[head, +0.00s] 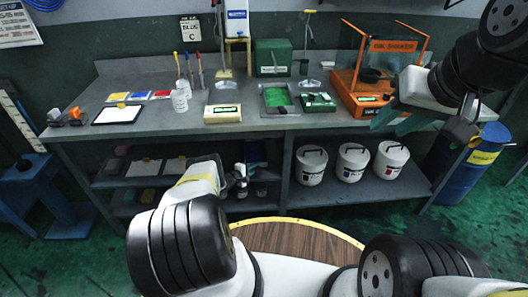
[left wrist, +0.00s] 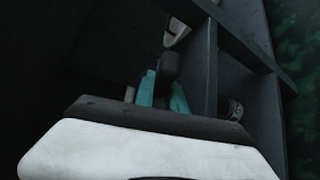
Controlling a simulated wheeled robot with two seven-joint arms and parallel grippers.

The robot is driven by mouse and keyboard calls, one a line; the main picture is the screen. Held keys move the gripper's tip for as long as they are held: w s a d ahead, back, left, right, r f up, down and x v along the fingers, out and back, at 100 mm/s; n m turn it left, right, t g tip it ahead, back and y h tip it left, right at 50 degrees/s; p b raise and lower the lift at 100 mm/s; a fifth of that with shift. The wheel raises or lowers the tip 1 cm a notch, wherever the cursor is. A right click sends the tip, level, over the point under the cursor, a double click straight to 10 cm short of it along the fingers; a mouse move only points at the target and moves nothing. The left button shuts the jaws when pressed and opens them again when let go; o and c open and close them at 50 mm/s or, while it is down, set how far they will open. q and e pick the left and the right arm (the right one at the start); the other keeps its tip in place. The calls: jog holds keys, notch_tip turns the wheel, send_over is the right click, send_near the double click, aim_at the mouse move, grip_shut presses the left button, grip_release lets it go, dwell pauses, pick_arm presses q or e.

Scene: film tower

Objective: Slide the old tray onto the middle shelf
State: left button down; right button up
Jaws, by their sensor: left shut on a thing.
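My left gripper (head: 240,182) reaches to the shelves under the workbench, near the upright between the left shelf bays and the middle bay. In the left wrist view its teal fingers (left wrist: 164,92) are shut on a dark thing (left wrist: 169,68); its outline is too dark to tell whether it is the old tray. The middle shelf (head: 112,180) on the left holds several flat trays, one a tray with a pale sheet (head: 146,167). My arm hides part of these bays. My right gripper (head: 393,121) is open and empty at the bench's right front, before the orange shaker.
The bench top (head: 150,85) carries bottles, a green-filled tray (head: 278,99), scales and the orange shaker (head: 385,65). White buckets (head: 353,164) stand on the right lower shelf. A blue drum (head: 470,165) is at right; a round wooden top (head: 295,240) is in front of me.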

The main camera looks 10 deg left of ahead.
pick_arm(q)
jog(key=shift+r, duration=0.1)
jog(key=c, duration=1.3)
grip_release()
jog(key=shift+s, duration=0.1)
